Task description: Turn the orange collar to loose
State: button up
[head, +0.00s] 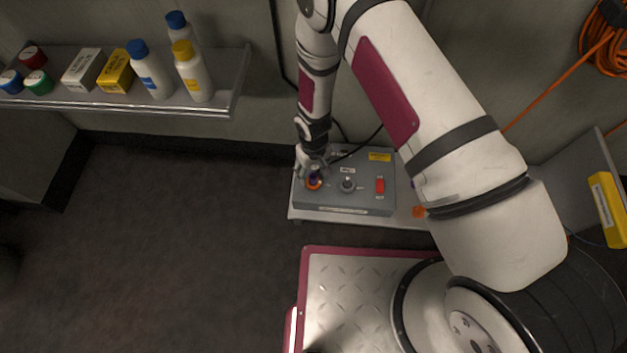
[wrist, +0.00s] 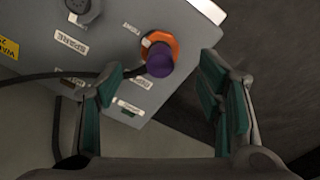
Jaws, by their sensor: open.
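The orange collar (wrist: 172,41) sits at the corner of a grey box (wrist: 118,50) in the wrist view, around a purple cylinder (wrist: 159,62). In the head view the collar (head: 314,185) is at the left end of the box's top. My gripper (head: 313,168) is just above it there, partly covering it. In the wrist view my gripper (wrist: 162,85) is open, with one teal-padded finger on each side. The collar and purple cylinder lie beyond the fingertips, between them and apart from both. Small white labels stand near the collar; their words are hard to read.
A grey round socket (head: 348,185) and a red switch (head: 380,186) are on the same box, right of the collar. A black cable (wrist: 45,75) crosses the box near the left finger. A shelf (head: 130,103) with bottles and boxes is at the left. The floor below it is clear.

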aim_at(313, 180)
notch_tip(313, 180, down, 6)
jog(key=shift+f+b, duration=0.2)
jog(key=shift+b, duration=0.75)
jog(key=c, duration=1.1)
